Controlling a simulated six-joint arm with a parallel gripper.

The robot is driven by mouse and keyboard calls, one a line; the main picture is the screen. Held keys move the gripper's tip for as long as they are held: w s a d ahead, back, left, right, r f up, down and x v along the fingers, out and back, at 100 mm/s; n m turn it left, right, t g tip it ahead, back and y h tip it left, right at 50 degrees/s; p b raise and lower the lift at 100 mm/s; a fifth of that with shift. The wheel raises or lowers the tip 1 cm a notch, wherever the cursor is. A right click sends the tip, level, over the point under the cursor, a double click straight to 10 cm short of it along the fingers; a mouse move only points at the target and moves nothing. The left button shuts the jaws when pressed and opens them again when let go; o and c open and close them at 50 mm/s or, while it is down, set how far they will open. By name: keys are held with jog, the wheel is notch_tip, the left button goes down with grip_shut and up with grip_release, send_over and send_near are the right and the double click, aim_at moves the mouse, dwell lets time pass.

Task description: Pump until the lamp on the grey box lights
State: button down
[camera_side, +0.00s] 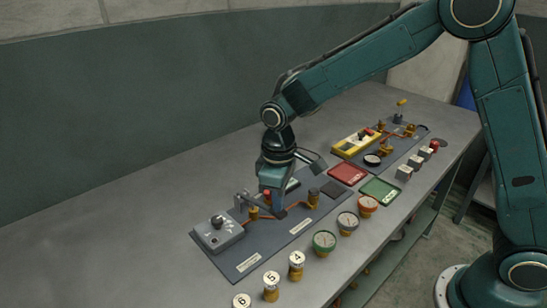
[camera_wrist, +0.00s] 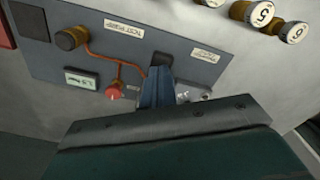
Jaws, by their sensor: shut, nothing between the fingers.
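The grey box (camera_side: 217,234) sits at the left end of a dark board, with a dark round part (camera_side: 217,221) on top. I cannot make out a lit lamp on it. My gripper (camera_side: 279,212) points down over the middle of the board, fingers shut and empty. In the wrist view my gripper (camera_wrist: 157,78) has its tips beside a small black part (camera_wrist: 162,58), and I cannot tell whether they touch. A red knob (camera_wrist: 113,92) on copper piping is left of the fingers there. A grey lever-like part (camera_side: 242,202) stands behind the box. Which part is the pump handle is unclear.
Brass fittings (camera_side: 313,197) and label plates (camera_side: 300,227) are on the board (camera_side: 262,246). Red (camera_side: 348,173) and green (camera_side: 380,190) trays lie to the right. The table's left is clear.

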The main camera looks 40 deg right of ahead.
jog(key=shift+f, duration=1.9)
jog(key=shift+r, duration=2.65)
jog(key=shift+f, duration=0.15)
